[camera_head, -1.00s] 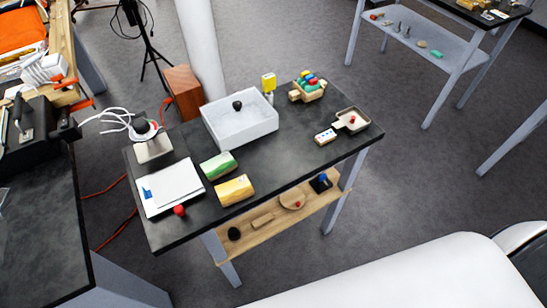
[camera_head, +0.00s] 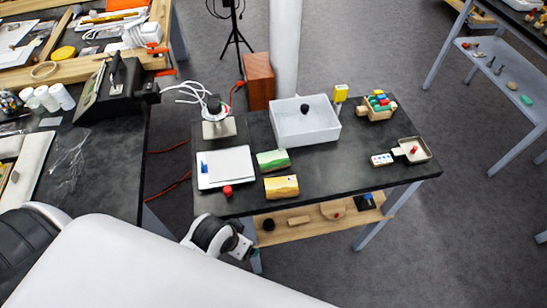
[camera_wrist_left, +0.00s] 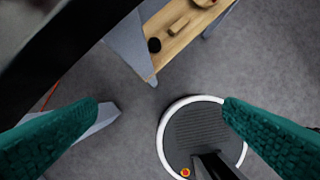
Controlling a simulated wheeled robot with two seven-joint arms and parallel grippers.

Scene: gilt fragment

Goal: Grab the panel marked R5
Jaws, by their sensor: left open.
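No R5 mark is legible in these views, so I cannot tell which piece is that panel. On the black table (camera_head: 345,170) in the head view lie a green and cream block-like panel (camera_head: 273,160) and a yellow one (camera_head: 281,187) just in front of it. My left gripper (camera_head: 241,247) is at the table's front left, outside its edge and apart from both pieces. My right gripper is not in view.
White sheets (camera_head: 223,168) and a red knob (camera_head: 227,191) lie left of the panels. A white tray (camera_head: 306,128) stands behind. A wooden shelf (camera_head: 290,233) runs below the tabletop; it also shows in the left wrist view (camera_wrist_left: 172,45). A black workbench (camera_head: 100,160) stands left.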

